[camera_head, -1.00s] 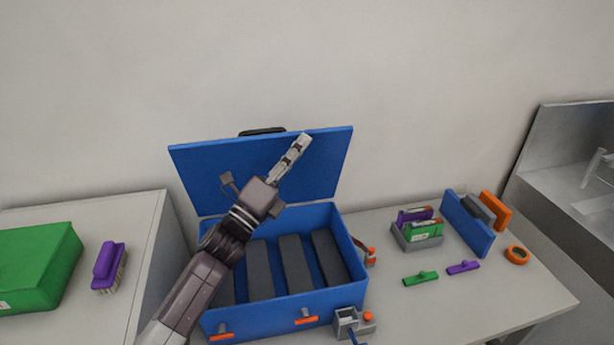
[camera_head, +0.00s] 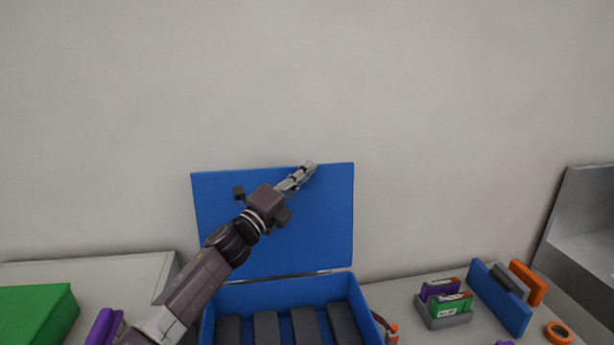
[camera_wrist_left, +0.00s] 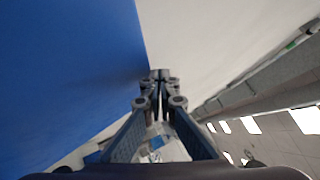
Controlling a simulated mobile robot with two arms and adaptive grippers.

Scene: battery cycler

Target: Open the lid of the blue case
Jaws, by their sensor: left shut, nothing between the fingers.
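The blue case (camera_head: 285,297) stands on the table with its lid (camera_head: 272,222) raised upright behind the body, close to the wall. Several dark grey slabs (camera_head: 266,328) lie inside the body. My left gripper (camera_head: 311,166) is shut and empty. It is in front of the lid's inner face, near its upper right part; I cannot tell whether it touches. In the left wrist view the lid (camera_wrist_left: 65,70) fills the left side, and the shut fingers (camera_wrist_left: 160,76) point along its edge. My right gripper is not in view.
A green box (camera_head: 35,312) and a purple brush (camera_head: 104,326) are on the left surface. To the right are a grey holder (camera_head: 443,314) with purple and green items, a blue panel (camera_head: 499,298), an orange piece (camera_head: 527,282) and an orange ring (camera_head: 559,333). A sink is at far right.

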